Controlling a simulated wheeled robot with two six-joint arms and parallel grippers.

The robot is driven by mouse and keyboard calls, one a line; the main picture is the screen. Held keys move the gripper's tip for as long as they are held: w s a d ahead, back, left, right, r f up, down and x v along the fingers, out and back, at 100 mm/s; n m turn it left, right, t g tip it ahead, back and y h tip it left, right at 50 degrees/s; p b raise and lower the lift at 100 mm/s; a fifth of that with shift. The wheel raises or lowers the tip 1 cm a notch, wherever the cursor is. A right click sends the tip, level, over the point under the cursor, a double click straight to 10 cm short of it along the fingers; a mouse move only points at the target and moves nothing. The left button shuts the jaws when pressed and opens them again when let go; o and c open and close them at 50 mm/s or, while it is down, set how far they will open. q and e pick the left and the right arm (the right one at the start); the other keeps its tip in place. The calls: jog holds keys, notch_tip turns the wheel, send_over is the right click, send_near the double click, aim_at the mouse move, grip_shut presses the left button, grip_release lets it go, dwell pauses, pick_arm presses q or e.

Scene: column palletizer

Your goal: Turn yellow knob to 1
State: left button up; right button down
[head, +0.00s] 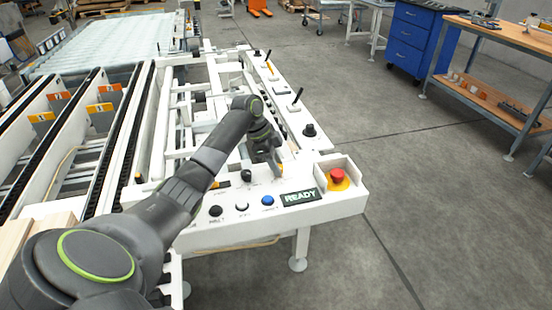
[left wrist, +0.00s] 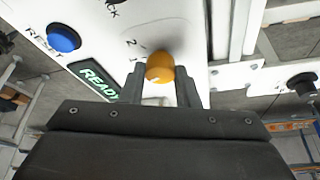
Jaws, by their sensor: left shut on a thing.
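The yellow knob (left wrist: 160,68) sits on the white control panel (left wrist: 185,25) in the left wrist view. My left gripper (left wrist: 160,85) is shut on it, with one finger on each side. A "2" and another small mark are printed on the panel beside the knob. Which mark the knob points to cannot be made out. In the head view my left gripper (head: 274,165) reaches down to the panel behind the READY display, and it mostly hides the knob there. My right gripper is in neither view.
The green READY display (head: 300,196), a blue button (head: 267,200) and a red emergency stop (head: 337,175) are near the knob. Black levers (head: 297,96) stand along the panel's right arm. Conveyor rails lie left; open floor lies right, before a workbench (head: 500,93).

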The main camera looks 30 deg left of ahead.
pick_arm(q)
jog(key=shift+w+m+g, duration=0.1)
jog(key=shift+m+g, duration=0.3)
jog(key=shift+m, duration=0.8)
jog(key=shift+m+g+h, duration=0.3)
jog(key=shift+m+g, duration=0.1)
jog(key=shift+m, duration=0.5)
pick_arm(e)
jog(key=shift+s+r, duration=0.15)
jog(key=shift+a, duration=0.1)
pick_arm(q)
jog(key=o, duration=1)
jog(key=shift+c, duration=0.2)
jog(key=shift+a+r, duration=0.1)
jog(key=p+v, duration=0.5)
jog(key=v, duration=1.2)
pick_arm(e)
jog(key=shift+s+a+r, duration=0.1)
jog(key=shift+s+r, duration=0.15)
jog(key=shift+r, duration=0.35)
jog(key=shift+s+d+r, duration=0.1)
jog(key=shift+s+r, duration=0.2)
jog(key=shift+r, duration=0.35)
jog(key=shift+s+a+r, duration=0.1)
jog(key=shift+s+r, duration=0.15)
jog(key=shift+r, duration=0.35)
